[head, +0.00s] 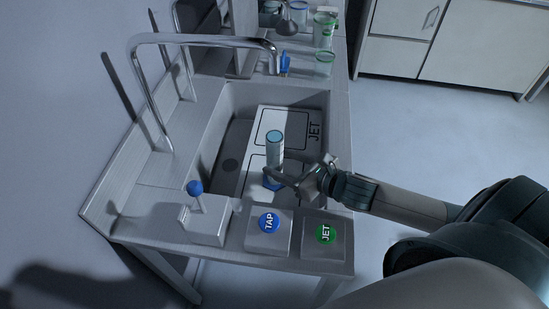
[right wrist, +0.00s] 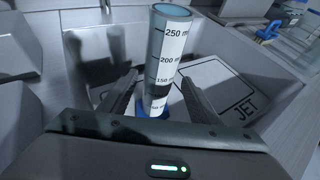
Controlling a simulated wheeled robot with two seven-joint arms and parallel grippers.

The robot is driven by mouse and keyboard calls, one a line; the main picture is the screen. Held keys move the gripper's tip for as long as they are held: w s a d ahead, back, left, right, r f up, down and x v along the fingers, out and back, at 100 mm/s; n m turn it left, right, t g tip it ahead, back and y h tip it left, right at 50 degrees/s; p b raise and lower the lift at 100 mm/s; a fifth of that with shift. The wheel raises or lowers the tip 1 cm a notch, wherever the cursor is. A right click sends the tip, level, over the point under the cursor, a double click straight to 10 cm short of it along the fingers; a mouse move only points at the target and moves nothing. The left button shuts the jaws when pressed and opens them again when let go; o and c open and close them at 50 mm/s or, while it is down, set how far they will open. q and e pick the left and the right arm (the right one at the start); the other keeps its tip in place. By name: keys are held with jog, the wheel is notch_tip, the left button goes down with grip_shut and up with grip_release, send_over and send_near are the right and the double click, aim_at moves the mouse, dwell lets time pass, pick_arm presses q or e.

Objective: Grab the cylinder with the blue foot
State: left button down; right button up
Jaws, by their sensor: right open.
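The cylinder (head: 274,148) is a tall clear measuring cylinder with a blue foot (head: 271,185). It stands upright in the sink, at the near end of the white board marked JET. In the right wrist view the cylinder (right wrist: 169,50) shows its printed millilitre scale and open top. My right gripper (head: 284,179) reaches in from the right, low down near the foot. Its jaws (right wrist: 158,85) are open, with one finger on each side of the cylinder's lower part. The foot is partly hidden there. My left gripper is not in view.
The sink (head: 228,104) has raised walls around the cylinder. A curved tap (head: 205,41) arches over it from the left. A blue-knobbed lever (head: 195,188), a TAP button (head: 268,224) and a JET button (head: 325,234) line the near edge. Green-rimmed glassware (head: 324,62) stands at the back.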

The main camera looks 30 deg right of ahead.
aim_at(281, 163)
jog(key=shift+x, duration=0.9)
jog(key=shift+w, duration=0.15)
jog(key=shift+w+a+f+p, duration=0.2)
jog(key=shift+w+a+p, duration=0.1)
jog(key=shift+w+p, duration=0.35)
jog(key=p+x, duration=0.1)
jog(key=x, duration=0.1)
jog(key=shift+w+a+f, duration=0.3)
jog(key=shift+w+f, duration=0.15)
jog(key=shift+w, duration=0.15)
